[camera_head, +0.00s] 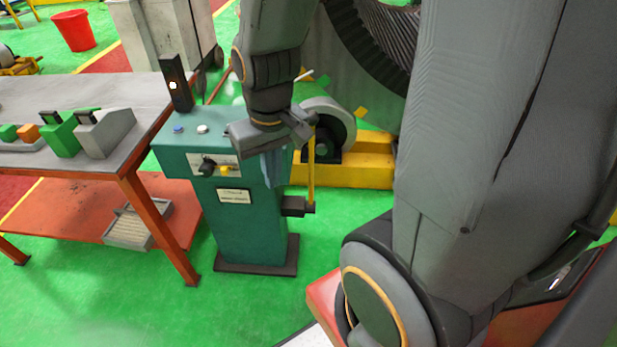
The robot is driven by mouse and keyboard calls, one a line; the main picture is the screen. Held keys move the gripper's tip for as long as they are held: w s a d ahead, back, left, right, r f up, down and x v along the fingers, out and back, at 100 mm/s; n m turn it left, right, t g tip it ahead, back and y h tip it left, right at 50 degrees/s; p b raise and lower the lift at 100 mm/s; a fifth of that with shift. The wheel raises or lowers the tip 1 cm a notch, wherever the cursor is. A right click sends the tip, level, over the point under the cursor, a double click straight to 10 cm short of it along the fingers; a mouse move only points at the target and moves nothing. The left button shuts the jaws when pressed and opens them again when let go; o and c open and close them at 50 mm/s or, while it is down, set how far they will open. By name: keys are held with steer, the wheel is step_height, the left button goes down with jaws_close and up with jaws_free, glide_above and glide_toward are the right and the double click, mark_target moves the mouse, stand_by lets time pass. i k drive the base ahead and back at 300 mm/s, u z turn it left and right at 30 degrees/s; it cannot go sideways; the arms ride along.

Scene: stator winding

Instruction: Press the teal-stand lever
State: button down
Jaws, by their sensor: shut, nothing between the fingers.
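The teal stand (222,220) stands on a dark base plate at the middle left, with knobs, buttons and a label on it. At its right side is a lever, a thin upright yellow rod (311,180) with a black block (294,206) at its lower end. My gripper (273,178) points down at the stand's right edge, just left of the yellow rod. Its fingers look shut and empty. The gripper hides part of the stand's top right. I cannot tell whether it touches the stand or the lever.
A workbench (70,165) with green and grey blocks stands left of the stand, its orange legs close by. A dark post with a light (175,84) rises from the stand's back left. Behind is a large machine on a yellow base (370,165).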

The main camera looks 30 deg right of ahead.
mark_target(310, 204)
steer(key=k, duration=1.35)
steer(key=z, duration=0.35)
steer(key=i, duration=0.45)
steer(key=z, duration=0.85)
steer(key=i, duration=1.45)
steer(key=u, duration=0.75)
steer(key=i, duration=0.4)
steer(key=u, duration=0.45)
